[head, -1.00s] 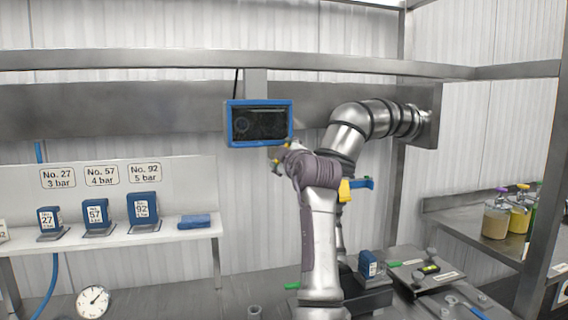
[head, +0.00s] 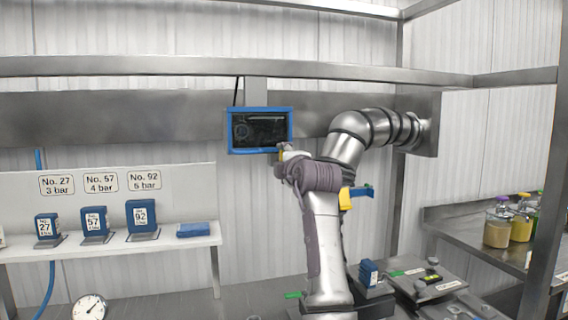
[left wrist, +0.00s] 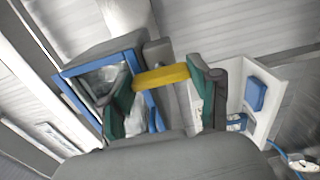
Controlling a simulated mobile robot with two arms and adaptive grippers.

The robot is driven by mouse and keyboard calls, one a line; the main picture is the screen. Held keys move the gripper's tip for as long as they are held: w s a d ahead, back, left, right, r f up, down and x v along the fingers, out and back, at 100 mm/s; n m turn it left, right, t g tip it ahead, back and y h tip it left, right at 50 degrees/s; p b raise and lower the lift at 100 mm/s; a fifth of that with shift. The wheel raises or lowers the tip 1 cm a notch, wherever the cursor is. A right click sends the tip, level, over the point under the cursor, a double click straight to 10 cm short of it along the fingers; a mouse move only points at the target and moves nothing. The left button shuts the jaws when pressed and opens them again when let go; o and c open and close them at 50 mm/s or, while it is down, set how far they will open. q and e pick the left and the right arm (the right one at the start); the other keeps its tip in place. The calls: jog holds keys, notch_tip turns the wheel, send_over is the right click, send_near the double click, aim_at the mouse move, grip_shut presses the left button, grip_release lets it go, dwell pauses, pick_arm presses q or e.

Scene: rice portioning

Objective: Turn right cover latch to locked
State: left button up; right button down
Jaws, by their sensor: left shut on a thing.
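My left gripper (head: 282,154) is in front of the lower right corner of the blue-framed screen. It is small and partly hidden by its wrist in the head view. In the left wrist view its green-padded fingers (left wrist: 160,100) are shut on a yellow bar (left wrist: 162,77). I cannot tell whether this bar is loose or part of a latch. A flat grey plate (head: 440,285) with several knobs lies low on the right, with a small yellow-and-black piece (head: 432,276) on it. I cannot single out the right cover latch. My right gripper is not in view.
The blue-framed screen (head: 260,131) hangs at the centre. A white shelf (head: 110,246) with several numbered blue blocks is at the left. A round gauge (head: 89,308) is below. Jars (head: 498,228) stand on the right counter. A blue block (head: 369,273) stands left of the plate.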

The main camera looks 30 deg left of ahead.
pick_arm(q)
jog(key=shift+f, duration=0.1)
jog(key=o, duration=1.1)
jog(key=shift+o, duration=0.2)
